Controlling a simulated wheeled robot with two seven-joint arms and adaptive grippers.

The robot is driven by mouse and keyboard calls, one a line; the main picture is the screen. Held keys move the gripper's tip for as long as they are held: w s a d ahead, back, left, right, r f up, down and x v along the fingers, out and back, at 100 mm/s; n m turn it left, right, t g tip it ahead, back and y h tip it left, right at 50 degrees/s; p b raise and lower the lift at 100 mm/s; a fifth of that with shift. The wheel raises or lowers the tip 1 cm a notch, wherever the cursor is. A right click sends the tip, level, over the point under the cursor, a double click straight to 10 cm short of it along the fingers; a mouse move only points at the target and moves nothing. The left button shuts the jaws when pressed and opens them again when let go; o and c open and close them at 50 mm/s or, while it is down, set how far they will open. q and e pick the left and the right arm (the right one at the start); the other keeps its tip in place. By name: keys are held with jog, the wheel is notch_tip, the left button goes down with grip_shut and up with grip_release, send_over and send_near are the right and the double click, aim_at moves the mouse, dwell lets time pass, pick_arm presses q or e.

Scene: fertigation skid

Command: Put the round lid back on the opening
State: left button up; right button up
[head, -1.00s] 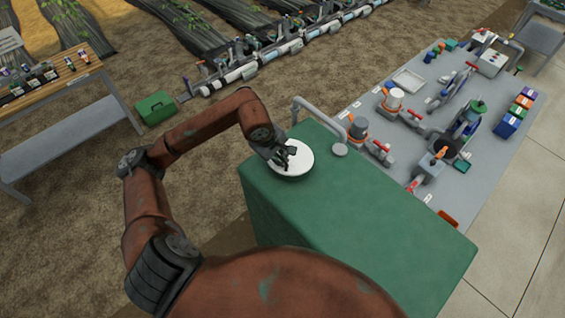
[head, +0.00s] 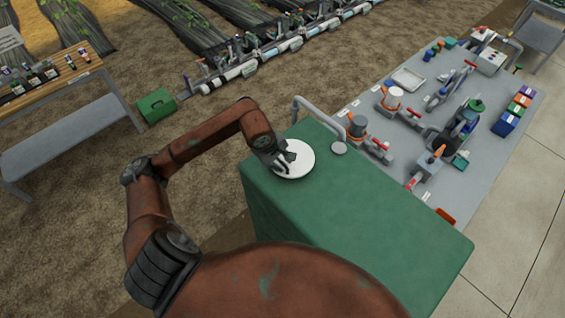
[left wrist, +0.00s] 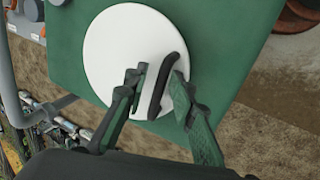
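The round white lid (head: 300,163) lies flat over the far left corner of the green tank top (head: 345,205). It also shows in the left wrist view (left wrist: 110,60), with a black bar handle (left wrist: 160,98) on it. My left gripper (head: 284,157) is at the handle. In the left wrist view its fingers (left wrist: 159,78) are apart, one on each side of the handle. White lid shows between the left finger and the handle; the right finger is very close to it, and touching cannot be told. No opening is visible; anything under the lid is hidden. My right gripper is out of view.
A grey pipe (head: 318,110) arches beside the lid at the tank's far edge. A small grey disc (head: 339,148) sits right of the lid. A grey bench (head: 430,120) with valves and fittings stands to the right. The near tank top is clear.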

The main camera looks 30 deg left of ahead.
pick_arm(q)
jog(key=shift+s+a+r, duration=0.1)
jog(key=shift+s+r, duration=0.05)
jog(key=shift+r, duration=0.35)
jog(key=b+v, duration=0.3)
jog(key=v, duration=0.8)
jog(key=shift+d, duration=0.2)
